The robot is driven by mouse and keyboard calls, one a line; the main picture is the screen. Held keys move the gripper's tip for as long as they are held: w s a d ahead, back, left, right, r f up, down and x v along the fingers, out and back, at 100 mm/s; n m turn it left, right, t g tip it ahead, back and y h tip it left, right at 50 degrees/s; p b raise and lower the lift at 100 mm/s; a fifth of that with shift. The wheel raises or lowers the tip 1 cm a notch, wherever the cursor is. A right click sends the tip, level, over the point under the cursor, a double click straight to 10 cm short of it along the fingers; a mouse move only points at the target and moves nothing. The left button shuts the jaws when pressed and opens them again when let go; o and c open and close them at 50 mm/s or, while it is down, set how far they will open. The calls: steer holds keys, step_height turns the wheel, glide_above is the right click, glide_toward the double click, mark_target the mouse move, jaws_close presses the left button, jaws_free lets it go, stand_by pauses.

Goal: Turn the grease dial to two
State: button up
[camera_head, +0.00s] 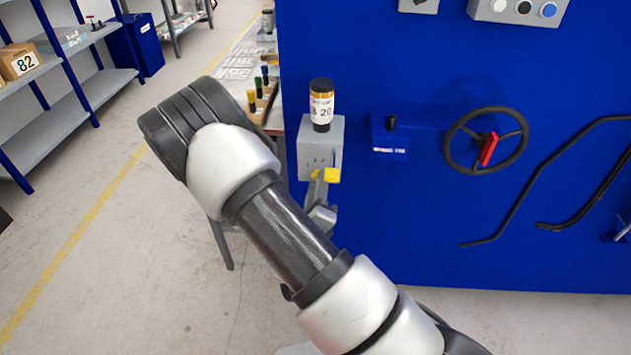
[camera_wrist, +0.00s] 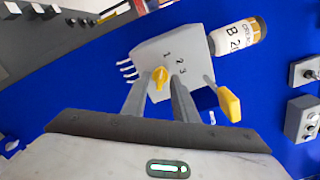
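The grease dial (camera_wrist: 159,77) is a small yellow knob on the face of a grey box (camera_wrist: 185,40), with the numbers 1, 2 and 3 beside it. Its upper end appears to point near the 1. My gripper (camera_wrist: 160,84) reaches up to the dial, with one finger on each side of it. The fingers stand apart, and I cannot tell whether they touch the knob. In the head view the grey box (camera_head: 318,135) is on the blue panel's left edge, and my arm partly covers the space below it.
A labelled grease bottle (camera_head: 321,105) stands on the box. A yellow-tipped lever (camera_wrist: 229,105) sticks out close to the right finger. A handwheel (camera_head: 486,140) and black pipes (camera_head: 560,150) are on the blue panel to the right.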

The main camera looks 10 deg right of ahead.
jaws_close()
steer(key=shift+m, duration=0.3)
steer(key=shift+m+p, duration=0.65)
steer(key=shift+m, duration=2.95)
steer(key=shift+r, duration=0.1)
